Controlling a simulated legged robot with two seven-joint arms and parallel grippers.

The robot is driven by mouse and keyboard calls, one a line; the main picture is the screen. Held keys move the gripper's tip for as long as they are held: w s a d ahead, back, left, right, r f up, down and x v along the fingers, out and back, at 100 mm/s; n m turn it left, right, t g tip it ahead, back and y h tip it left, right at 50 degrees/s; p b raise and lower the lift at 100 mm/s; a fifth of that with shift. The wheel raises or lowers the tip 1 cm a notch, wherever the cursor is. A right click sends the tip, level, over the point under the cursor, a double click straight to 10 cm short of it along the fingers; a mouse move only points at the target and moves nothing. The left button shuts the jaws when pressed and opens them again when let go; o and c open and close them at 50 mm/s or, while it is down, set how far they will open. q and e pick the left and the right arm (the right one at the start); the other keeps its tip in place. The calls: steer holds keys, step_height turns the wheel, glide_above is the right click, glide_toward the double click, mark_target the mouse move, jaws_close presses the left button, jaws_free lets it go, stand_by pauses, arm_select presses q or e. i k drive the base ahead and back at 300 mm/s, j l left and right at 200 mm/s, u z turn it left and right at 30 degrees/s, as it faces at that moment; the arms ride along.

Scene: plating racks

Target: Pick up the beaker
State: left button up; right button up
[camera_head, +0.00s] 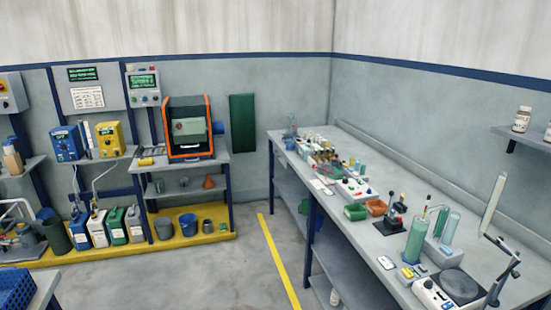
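No gripper of mine is in view. A clear glass vessel (291,126) stands at the far end of the long grey bench (355,205); it is small, and I cannot tell whether it is the beaker. A tall green cylinder-shaped vessel (416,241) stands upright near the front edge of the bench at right. Paler green cylinders (450,228) stand just behind it, beside a light box. I cannot tell for certain which vessel is the beaker.
A hotplate-like device (455,288) with a dark stand is at the bench's near end. Small bottles and green and orange trays (376,207) crowd the bench's middle. An orange-framed machine (188,127) stands at left. Grey floor (215,268) is clear, crossed by a yellow line.

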mark_target(290, 144)
steer(key=i+l, duration=0.2)
steer(key=i, duration=0.4)
steer(key=i+l, duration=0.2)
steer(key=i, duration=0.4)
steer(key=i+l, duration=0.2)
steer(key=i, duration=0.4)
steer(key=i+l, duration=0.2)
steer(key=i, duration=0.4)
steer(key=i+j+z, duration=0.2)
steer(key=i+j, duration=0.15)
steer(key=j, duration=0.3)
steer(key=i+j+z, duration=0.1)
steer(key=j, duration=0.25)
steer(key=i+j+z, duration=0.1)
steer(key=j, duration=0.25)
steer(key=i+j+z, duration=0.1)
steer(key=i+j, duration=0.15)
steer(key=j, duration=0.15)
steer(key=i+j+z, duration=0.1)
steer(key=i+j, duration=0.25)
steer(key=i+j+z, duration=0.15)
steer(key=i+j, duration=0.25)
steer(key=j, duration=0.2)
steer(key=i+j+z, duration=0.1)
steer(key=i+j, duration=0.2)
steer(key=j, duration=0.2)
steer(key=i+l, duration=0.2)
steer(key=i, duration=0.35)
